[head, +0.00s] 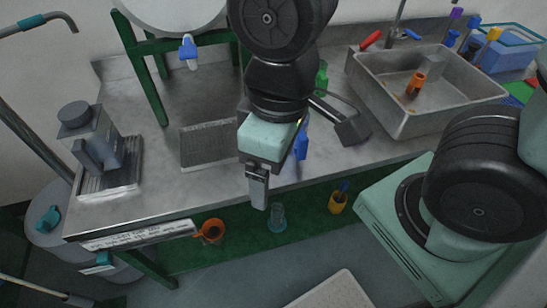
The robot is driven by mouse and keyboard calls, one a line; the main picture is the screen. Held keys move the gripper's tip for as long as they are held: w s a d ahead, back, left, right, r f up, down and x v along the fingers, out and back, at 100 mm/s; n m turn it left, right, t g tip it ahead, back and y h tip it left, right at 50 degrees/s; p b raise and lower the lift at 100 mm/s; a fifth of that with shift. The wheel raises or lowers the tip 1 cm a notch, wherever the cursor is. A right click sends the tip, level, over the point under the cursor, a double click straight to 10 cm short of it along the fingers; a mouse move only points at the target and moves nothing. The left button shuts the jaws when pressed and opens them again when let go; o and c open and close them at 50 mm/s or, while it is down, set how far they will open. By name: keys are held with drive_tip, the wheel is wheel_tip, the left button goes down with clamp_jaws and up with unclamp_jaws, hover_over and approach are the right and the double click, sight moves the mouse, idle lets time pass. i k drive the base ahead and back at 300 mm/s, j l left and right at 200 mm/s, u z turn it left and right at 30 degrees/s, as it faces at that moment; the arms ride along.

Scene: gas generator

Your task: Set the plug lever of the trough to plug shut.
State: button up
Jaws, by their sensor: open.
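The trough (395,115) is a grey metal basin at the right of the bench. An orange upright piece (416,84) stands inside it. A red-handled lever (370,39) is at its back left corner, and a blue handle (411,34) is by the tap behind it. I cannot tell for sure which of these is the plug lever, or its setting. My gripper (258,190) points down over the front edge of the bench, left of the trough and apart from it. It is open, with nothing seen between its fingers.
A grey machine (94,140) stands at the left of the bench, near a ribbed drain panel (208,144). A green stand (141,68) holds a white vessel with a blue tap (188,50). Bottles and a blue basket (507,50) crowd the back right. Cups sit on the green lower shelf (250,240).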

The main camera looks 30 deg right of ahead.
sight(365, 44)
drive_tip(key=i+l+z, duration=0.1)
drive_tip(key=l, duration=0.25)
drive_tip(key=i+l+z, duration=0.1)
drive_tip(key=l, duration=0.25)
drive_tip(key=i+l+z, duration=0.15)
drive_tip(key=l, duration=0.2)
drive_tip(key=i+l+z, duration=0.1)
drive_tip(key=l, duration=0.25)
